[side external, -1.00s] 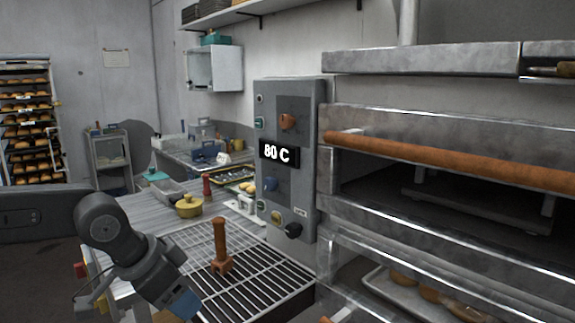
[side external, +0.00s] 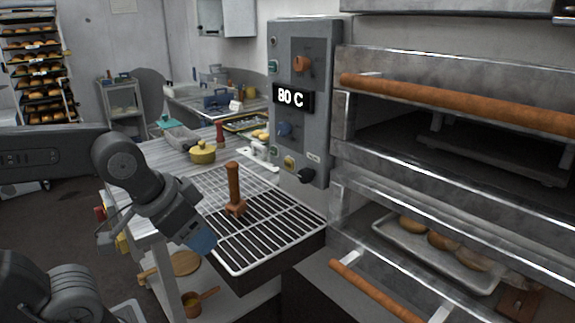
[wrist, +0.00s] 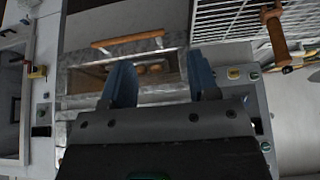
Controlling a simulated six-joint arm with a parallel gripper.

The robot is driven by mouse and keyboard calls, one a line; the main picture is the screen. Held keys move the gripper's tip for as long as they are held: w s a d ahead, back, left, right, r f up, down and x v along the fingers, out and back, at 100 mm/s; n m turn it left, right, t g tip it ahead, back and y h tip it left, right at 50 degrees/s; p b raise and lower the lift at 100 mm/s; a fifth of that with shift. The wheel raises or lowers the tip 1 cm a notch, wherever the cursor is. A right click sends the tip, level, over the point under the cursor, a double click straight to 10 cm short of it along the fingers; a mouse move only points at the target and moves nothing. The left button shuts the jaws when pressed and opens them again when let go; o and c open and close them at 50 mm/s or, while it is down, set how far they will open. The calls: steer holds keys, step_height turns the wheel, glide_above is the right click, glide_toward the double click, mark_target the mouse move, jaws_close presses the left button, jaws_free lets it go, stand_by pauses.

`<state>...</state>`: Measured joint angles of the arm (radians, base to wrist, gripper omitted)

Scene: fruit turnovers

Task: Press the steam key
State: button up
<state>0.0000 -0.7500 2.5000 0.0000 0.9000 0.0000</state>
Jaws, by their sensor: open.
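The oven's grey control panel (side external: 325,110) stands upright in the side external view, with a display (side external: 292,97) reading "80 C". The labels are too small to read, so I cannot tell which is the steam key. My gripper (side external: 203,240) is at the wire rack's left edge, below and left of the panel and apart from it. In the wrist view my gripper (wrist: 161,80) has its blue fingers spread, with nothing between them.
A wire rack (side external: 262,250) with an upright brown-handled tool (side external: 234,190) lies before the panel. The oven's brown handle bars (side external: 455,103) and a tray (side external: 388,240) of pastries are at right.

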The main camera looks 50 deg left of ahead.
steer(key=shift+c, duration=0.5)
jaws_close()
stand_by(1.4)
